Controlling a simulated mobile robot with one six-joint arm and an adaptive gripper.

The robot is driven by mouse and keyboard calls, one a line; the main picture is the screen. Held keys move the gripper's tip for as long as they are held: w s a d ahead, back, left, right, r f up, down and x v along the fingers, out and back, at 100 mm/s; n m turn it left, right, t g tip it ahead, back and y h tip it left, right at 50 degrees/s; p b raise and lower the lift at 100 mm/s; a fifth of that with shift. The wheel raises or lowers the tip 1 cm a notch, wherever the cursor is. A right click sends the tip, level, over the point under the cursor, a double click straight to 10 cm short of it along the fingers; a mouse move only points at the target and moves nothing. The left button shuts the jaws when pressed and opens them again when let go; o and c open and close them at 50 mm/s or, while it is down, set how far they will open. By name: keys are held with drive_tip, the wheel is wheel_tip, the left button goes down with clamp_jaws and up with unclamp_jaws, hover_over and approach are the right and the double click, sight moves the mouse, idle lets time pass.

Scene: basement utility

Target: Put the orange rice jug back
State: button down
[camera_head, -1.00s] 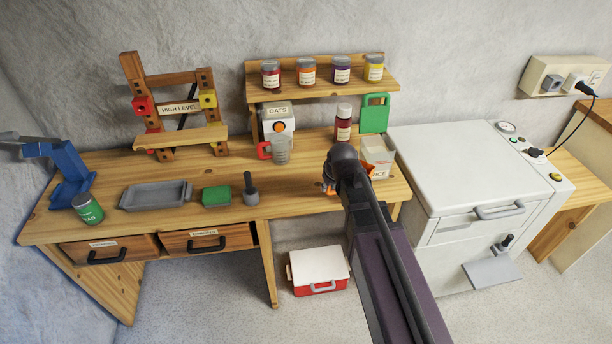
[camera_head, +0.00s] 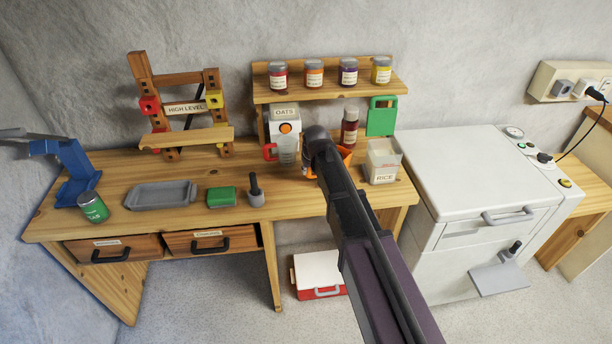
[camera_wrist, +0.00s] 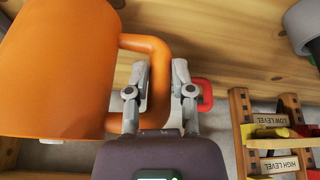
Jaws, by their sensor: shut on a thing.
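The orange jug (camera_wrist: 58,70) fills the left of the wrist view. Its loop handle lies between the fingers of my gripper (camera_wrist: 160,85), which is shut on it. I cannot tell whether the jug touches the bench. A clear container labelled RICE (camera_head: 383,163) with pale contents stands on the bench just right of my arm.
A clear measuring jug with a red handle (camera_head: 287,151) stands just left of my gripper, before the OATS box (camera_head: 285,116). A dark red bottle (camera_head: 349,128) and green board (camera_head: 381,116) stand behind. Jars line the raised shelf (camera_head: 330,89).

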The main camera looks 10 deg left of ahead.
drive_tip(key=shift+w+a, duration=0.4)
drive_tip(key=shift+w, duration=0.05)
wheel_tip(320, 180, down, 4)
drive_tip(key=b, duration=0.3)
drive_tip(key=shift+r+b, duration=0.15)
drive_tip(key=shift+b, duration=0.2)
drive_tip(key=shift+c, duration=2.4)
unclamp_jaws()
drive_tip(key=shift+r, duration=0.15)
drive_tip(key=p+v, duration=1.1)
drive_tip(key=shift+s+r, duration=0.25)
drive_tip(key=shift+r, duration=0.1)
